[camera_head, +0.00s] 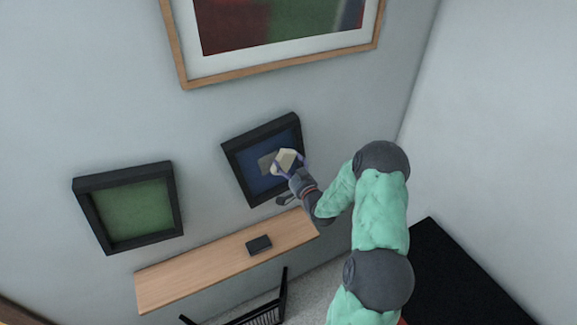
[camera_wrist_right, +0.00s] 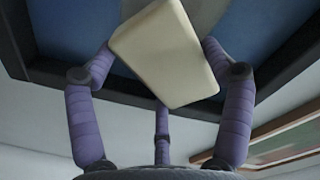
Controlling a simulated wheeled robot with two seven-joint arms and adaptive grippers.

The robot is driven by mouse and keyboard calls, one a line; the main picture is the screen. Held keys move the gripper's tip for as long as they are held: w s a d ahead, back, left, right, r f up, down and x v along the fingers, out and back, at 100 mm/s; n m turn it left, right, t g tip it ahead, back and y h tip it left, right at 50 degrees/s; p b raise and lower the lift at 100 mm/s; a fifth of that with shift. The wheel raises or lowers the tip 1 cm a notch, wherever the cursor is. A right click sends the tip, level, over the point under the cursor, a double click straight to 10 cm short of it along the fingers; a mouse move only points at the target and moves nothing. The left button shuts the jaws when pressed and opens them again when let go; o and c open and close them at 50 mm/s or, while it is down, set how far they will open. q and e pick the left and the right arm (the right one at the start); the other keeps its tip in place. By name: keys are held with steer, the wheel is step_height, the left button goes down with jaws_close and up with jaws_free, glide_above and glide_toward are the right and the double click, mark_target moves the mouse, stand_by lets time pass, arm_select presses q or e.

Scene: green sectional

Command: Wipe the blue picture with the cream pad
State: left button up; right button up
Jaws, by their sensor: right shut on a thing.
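The blue picture (camera_head: 262,180) hangs on the wall in a deep black frame, tilted in the head view. A grey patch (camera_head: 267,161) shows on its blue face. My right gripper (camera_head: 287,166) is shut on the cream pad (camera_head: 285,160) in front of the picture's right half. In the right wrist view the purple fingers (camera_wrist_right: 160,75) grip the cream pad (camera_wrist_right: 165,55), with the blue face (camera_wrist_right: 75,35) and black frame behind it. I cannot tell whether the pad touches the picture. My left gripper is not in view.
A green picture (camera_head: 130,210) in a black frame hangs to the left. A large wood-framed picture (camera_head: 280,65) hangs above. Below is a wooden shelf (camera_head: 200,267) with a small dark box (camera_head: 258,245) on it. A black rack (camera_head: 262,315) stands below the shelf.

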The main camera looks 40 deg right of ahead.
mark_target(262, 166)
steer(key=shift+b+x, duration=0.5)
steer(key=shift+x, duration=0.45)
stand_by(0.3)
